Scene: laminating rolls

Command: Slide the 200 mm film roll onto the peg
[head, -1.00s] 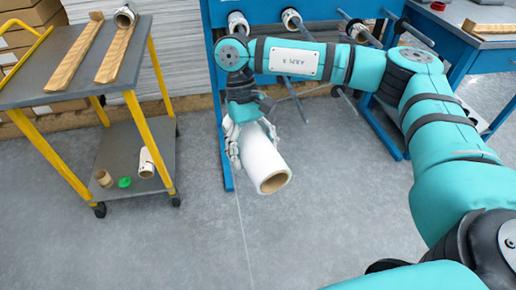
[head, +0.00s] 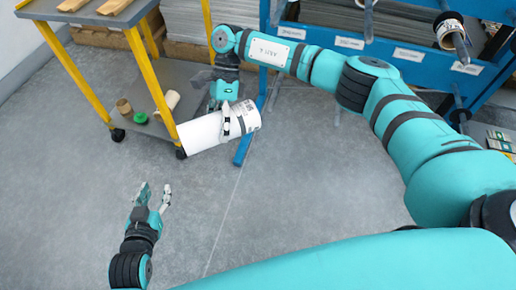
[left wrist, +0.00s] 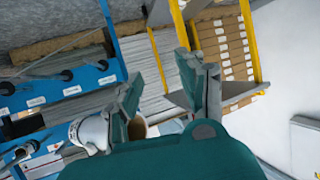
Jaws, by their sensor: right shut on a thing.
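The white film roll (head: 203,131) is held crosswise by my right gripper (head: 231,118), whose fingers close around it near its labelled right end. The roll hangs above the floor, apart from the rack; its size print is too small to read. In the left wrist view the roll (left wrist: 92,131) shows its brown core. The blue rack (head: 380,50) stands behind, and the left wrist view shows dark pegs (left wrist: 65,74) on it. I cannot tell which peg is meant. My left gripper (head: 155,188) is open and empty above the floor, lower left of the roll.
A yellow-framed grey cart (head: 153,88) stands behind the roll's left end. Its lower shelf holds a cardboard ring (head: 124,105), a green piece (head: 140,118) and a small white roll (head: 170,101). Another roll (head: 448,31) is on the rack's upper right. The middle floor is clear.

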